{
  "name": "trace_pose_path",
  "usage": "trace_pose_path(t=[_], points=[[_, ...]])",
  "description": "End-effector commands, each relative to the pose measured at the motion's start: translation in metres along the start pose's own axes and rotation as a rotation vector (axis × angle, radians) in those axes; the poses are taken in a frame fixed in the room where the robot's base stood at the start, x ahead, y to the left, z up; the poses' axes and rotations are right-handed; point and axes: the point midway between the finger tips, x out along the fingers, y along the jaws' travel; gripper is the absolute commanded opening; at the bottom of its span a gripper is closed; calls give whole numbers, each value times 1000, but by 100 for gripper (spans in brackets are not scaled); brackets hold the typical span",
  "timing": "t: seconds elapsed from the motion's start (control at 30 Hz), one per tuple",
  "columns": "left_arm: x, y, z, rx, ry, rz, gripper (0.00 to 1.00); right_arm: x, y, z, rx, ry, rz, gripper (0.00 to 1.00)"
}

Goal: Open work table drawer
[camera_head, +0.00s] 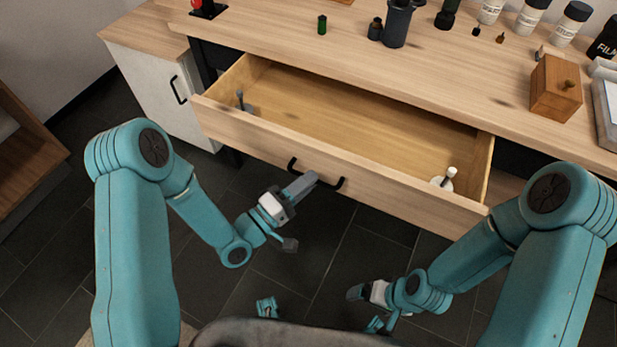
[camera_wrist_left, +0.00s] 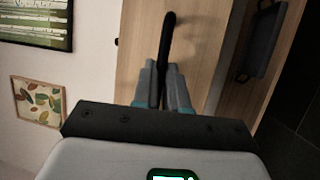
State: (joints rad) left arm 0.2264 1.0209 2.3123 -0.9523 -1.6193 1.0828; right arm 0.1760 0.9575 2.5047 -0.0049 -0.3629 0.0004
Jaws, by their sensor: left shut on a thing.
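The work table (camera_head: 290,35) has a wide wooden drawer that is pulled open. The drawer front (camera_head: 230,124) faces me and carries a black bar handle (camera_head: 339,184) at its middle. My left gripper (camera_head: 308,180) is at the handle and shut on it. The handle also shows between the fingers in the left wrist view (camera_wrist_left: 167,45), with the fingertips (camera_wrist_left: 162,80) on either side of it. The middle of the handle is hidden by the fingers. My right gripper (camera_head: 357,292) is low over the floor, away from the drawer; its finger opening is unclear.
Inside the drawer are a small grey item (camera_head: 241,101) at the left and a white bottle (camera_head: 444,180) at the right. A white cabinet door (camera_head: 155,92) stands left. Bottles, a dark pitcher (camera_head: 397,22) and a wooden box (camera_head: 556,88) stand on the tabletop.

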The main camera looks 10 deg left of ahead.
Motion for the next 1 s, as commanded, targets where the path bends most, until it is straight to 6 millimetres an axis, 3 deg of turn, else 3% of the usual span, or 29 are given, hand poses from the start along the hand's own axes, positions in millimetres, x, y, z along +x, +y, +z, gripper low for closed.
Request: trace_pose_path(t=[0.67,0.7,0.73,1.0], points=[[-8,3,2,2,3,3,0,1,0,0,0,0,0,98],[-8,3,2,2,3,3,25,1,0,0,0,0,0,98],[-9,3,2,2,3,3,35,1,0,0,0,0,0,98],[-10,3,3,1,2,3,38,1,0,0,0,0,0,98]])
